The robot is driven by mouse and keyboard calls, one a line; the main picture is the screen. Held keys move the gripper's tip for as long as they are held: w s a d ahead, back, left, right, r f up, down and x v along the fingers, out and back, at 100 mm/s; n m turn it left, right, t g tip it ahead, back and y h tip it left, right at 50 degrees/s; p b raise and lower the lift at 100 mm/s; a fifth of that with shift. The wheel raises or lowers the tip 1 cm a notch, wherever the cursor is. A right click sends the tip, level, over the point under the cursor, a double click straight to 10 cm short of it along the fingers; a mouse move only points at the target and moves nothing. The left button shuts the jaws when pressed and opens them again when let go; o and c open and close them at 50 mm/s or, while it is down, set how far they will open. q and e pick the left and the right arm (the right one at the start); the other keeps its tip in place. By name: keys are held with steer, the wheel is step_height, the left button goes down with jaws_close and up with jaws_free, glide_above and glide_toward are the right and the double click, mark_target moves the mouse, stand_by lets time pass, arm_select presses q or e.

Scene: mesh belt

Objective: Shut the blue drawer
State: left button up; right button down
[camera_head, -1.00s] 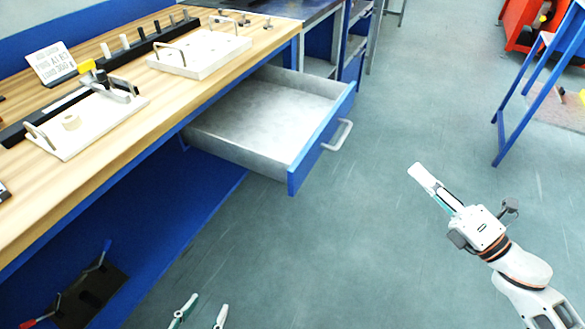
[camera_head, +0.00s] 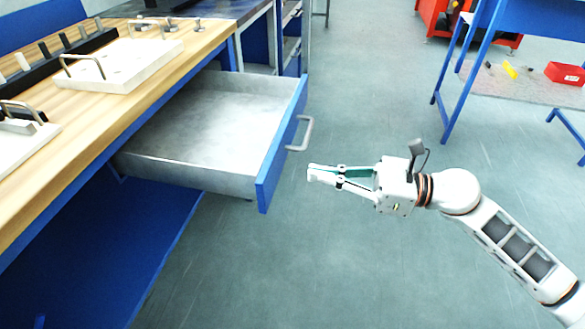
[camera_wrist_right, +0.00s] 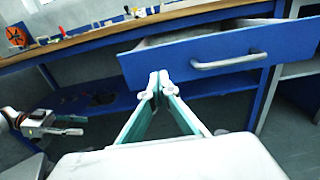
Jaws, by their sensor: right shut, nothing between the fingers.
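The blue drawer (camera_head: 283,148) stands pulled out from under the wooden workbench, and its grey inside looks empty. Its front with a pale bar handle (camera_head: 303,133) faces right in the head view. The drawer front also shows in the right wrist view (camera_wrist_right: 165,62). My right gripper (camera_head: 312,173) is shut and empty. It points at the drawer front from the right, just below the handle in the picture, apart from it. In the wrist view its fingertips (camera_wrist_right: 158,82) overlap the front's lower edge. My left gripper (camera_wrist_right: 76,125) shows at the wrist view's left edge, its fingers apart.
The wooden benchtop (camera_head: 150,100) carries white trays with metal handles and a black rack. A blue lower shelf (camera_head: 110,240) lies under the drawer. A blue-framed table (camera_head: 530,85) with a red bin (camera_head: 566,73) stands at the right. The floor before the drawer is clear.

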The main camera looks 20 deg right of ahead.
mark_target(277, 167)
steer(key=shift+x, duration=2.9)
steer(key=shift+w+a, duration=0.1)
